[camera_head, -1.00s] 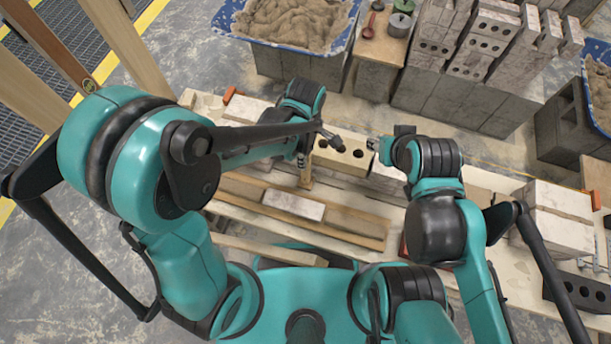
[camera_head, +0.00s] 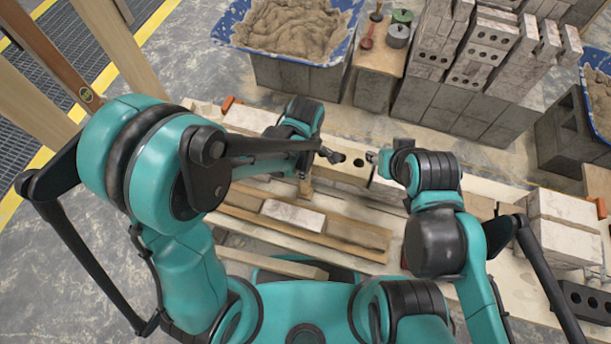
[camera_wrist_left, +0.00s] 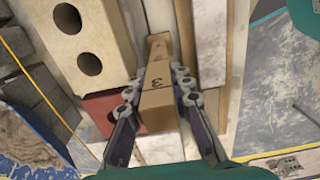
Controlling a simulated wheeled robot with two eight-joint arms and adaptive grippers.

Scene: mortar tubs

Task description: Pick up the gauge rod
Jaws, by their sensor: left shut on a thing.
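The gauge rod (camera_wrist_left: 158,75) is a light wooden stick with a black "3" on it. My left gripper (camera_wrist_left: 157,88) is shut on it, with one finger on each side, in the left wrist view. In the head view, a short piece of the rod (camera_head: 305,188) shows below my left gripper (camera_head: 303,166), over the plank bench. The rest of the rod is hidden there by the gripper and arm. My right gripper (camera_head: 376,158) is beside a holed brick, and its fingers are too small to read.
The pale holed brick (camera_head: 358,167) lies close to both grippers; it also shows in the left wrist view (camera_wrist_left: 80,45). Wooden strips and a pale brick (camera_head: 292,215) lie on the bench's near side. A mortar tub (camera_head: 297,30) and brick stacks (camera_head: 465,85) stand behind.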

